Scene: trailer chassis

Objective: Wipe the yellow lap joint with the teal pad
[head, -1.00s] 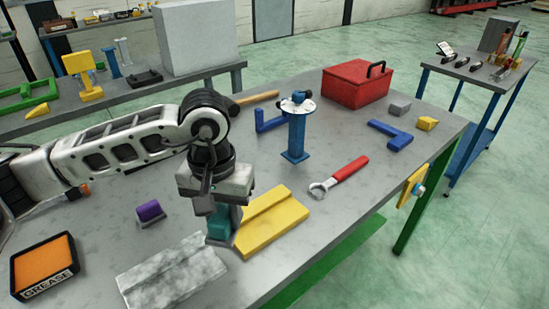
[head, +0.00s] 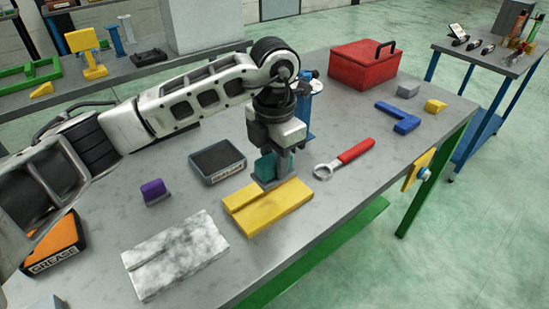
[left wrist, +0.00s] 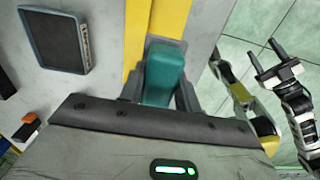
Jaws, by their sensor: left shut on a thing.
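The yellow lap joint (head: 262,212), a flat stepped piece, lies on the grey bench in the head view. My left gripper (head: 272,180) is shut on the teal pad (head: 287,162) and points down at the joint's far end. In the left wrist view the teal pad (left wrist: 163,77) sits between the fingers, with the yellow joint (left wrist: 138,35) beyond it. The pad's lower face is hidden, so I cannot tell whether it touches the joint. My right gripper (left wrist: 264,58) shows open and empty at the right of the left wrist view, over the floor.
A marbled white stepped plate (head: 175,252), a purple-topped block (head: 154,191) and a dark tray (head: 217,160) lie left of the joint. An orange grease tray (head: 52,248) is partly behind my arm. A red-handled wrench (head: 345,157) and red toolbox (head: 366,66) are right.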

